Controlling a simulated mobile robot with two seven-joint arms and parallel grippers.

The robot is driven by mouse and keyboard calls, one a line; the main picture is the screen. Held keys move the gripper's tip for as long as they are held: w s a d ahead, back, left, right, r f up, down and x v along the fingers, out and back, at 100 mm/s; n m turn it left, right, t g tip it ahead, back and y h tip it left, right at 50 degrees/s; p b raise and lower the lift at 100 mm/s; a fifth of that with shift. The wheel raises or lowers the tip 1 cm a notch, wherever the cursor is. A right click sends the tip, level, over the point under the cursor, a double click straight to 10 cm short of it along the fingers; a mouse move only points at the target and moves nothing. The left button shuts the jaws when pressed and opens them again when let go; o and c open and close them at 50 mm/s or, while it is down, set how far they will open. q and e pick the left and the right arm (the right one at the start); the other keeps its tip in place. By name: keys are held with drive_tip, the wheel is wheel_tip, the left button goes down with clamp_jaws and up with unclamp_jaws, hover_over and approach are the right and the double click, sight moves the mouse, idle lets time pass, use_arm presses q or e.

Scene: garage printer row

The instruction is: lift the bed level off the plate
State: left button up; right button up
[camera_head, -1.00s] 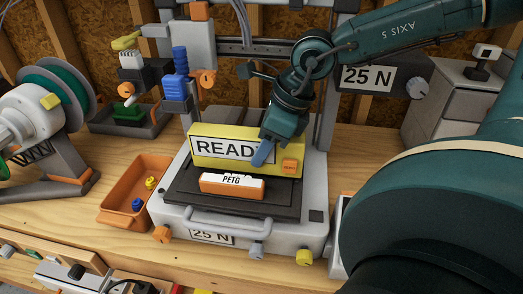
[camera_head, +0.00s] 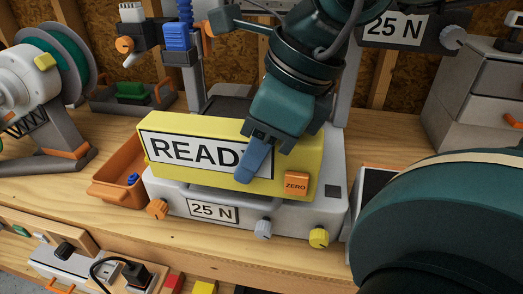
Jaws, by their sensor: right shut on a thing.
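The bed level, a long yellow bar with a READY display and an orange ZERO button (camera_head: 297,184), shows its yellow face (camera_head: 215,182) in the middle of the head view. My right gripper (camera_head: 252,162) comes from above and is shut on the bar right of its middle; a blue finger covers the end of the display. The bar is tilted, right end lower, and appears raised in front of the printer (camera_head: 178,194). It hides most of the plate and the PETG block. My left gripper is not in view.
An orange bin (camera_head: 112,184) stands left of the printer. A spool machine (camera_head: 30,85) is at the far left. Grey drawers (camera_head: 480,110) stand at the back right. My large teal arm link fills the lower right. A power strip lies below the bench's front edge.

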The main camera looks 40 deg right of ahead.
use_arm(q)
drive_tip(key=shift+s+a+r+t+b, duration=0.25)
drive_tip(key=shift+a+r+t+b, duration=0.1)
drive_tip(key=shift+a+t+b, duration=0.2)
use_arm(e)
drive_tip(key=s+a, duration=0.1)
drive_tip(key=s+a+r, duration=0.1)
drive_tip(key=a, duration=0.1)
drive_tip(key=shift+s+a, duration=0.1)
drive_tip(key=shift+s, duration=0.2)
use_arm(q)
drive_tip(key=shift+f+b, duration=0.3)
use_arm(e)
drive_tip(key=shift+f, duration=0.1)
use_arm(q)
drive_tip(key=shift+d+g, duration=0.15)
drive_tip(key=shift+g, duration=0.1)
